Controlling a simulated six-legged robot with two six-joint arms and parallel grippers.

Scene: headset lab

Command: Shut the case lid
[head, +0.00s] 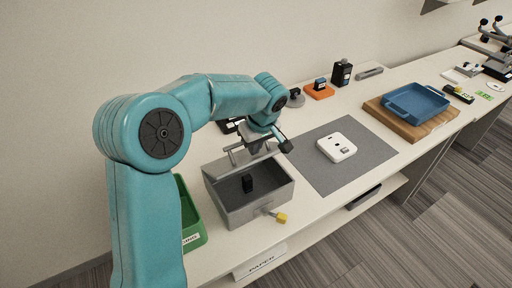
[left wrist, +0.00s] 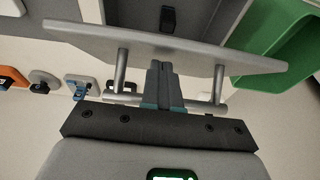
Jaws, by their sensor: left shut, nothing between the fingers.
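The grey case (head: 225,214) stands open on the bench in the head view, with a small black object (head: 248,183) inside; that object also shows in the left wrist view (left wrist: 168,18). The case lid (left wrist: 165,45) is a grey panel, raised and tilted at the back of the case, with a bar handle on two posts (left wrist: 122,72). My left gripper (head: 257,147) is at the lid's handle. In the left wrist view its closed fingers (left wrist: 162,85) lie between the posts, across the bar; contact cannot be told. My right gripper is not in view.
A green bin (head: 192,222) stands left of the case. A yellow-tipped part (head: 281,218) sticks out at the case's front. A grey mat (head: 372,152) with a white device (head: 336,147) lies to the right, then a blue tray (head: 415,102) on a wooden board (head: 398,124).

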